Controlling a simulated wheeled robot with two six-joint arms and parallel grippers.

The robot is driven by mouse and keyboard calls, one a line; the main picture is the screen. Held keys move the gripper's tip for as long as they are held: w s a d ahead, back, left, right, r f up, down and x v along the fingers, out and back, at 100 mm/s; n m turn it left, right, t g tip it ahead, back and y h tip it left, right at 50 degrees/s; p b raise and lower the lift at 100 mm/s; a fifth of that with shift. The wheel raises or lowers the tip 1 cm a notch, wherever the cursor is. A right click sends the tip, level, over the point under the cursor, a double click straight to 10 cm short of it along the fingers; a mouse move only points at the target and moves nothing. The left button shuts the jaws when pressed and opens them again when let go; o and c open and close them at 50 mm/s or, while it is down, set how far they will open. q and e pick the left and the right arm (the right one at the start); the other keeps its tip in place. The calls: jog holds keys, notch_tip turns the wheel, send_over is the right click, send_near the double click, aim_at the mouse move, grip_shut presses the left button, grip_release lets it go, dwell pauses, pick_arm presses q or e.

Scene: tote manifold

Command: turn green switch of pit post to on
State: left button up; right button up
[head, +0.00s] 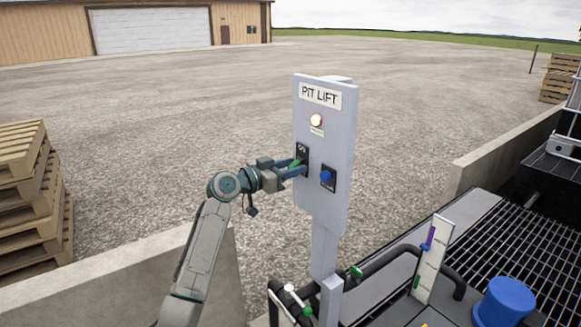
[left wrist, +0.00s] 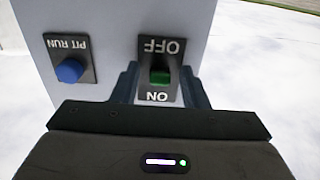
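The pit post is a grey panel (head: 325,140) marked PIT LIFT. Its green switch (head: 295,164) sits on a black plate at the panel's left side. In the left wrist view the green switch (left wrist: 160,77) lies between the OFF and ON labels, which read upside down; I cannot tell its setting for sure. My left gripper (head: 300,169) is at the plate. Its fingers (left wrist: 160,85) stand apart, one on each side of the switch, with gaps between them and the green part. My right gripper is not in view.
A lit lamp (head: 316,121) is above. A low wall (head: 130,275), pallets (head: 32,190), a gauge board (head: 432,260) and a blue cylinder (head: 505,303) stand around.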

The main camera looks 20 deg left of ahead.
aim_at(296, 161)
pick_arm(q)
grip_shut()
jog(key=shift+r+p, duration=0.3)
jog(key=shift+p, duration=0.4)
notch_tip(296, 161, up, 3)
jog(key=g+y+p, duration=0.2)
jog(key=g+p, duration=0.1)
jog(key=p, duration=0.4)
jog(key=g+y+p, duration=0.3)
jog(key=g+p, duration=0.1)
jog(key=p, duration=0.3)
jog(key=shift+w+d+f, duration=0.1)
jog(key=shift+f, duration=0.1)
jog(key=shift+f+g+y+p, duration=0.1)
jog(key=shift+g+y+p, duration=0.55)
jog(key=shift+p, duration=0.6)
jog(key=shift+o, duration=0.2)
grip_release()
jog(key=shift+w, duration=0.1)
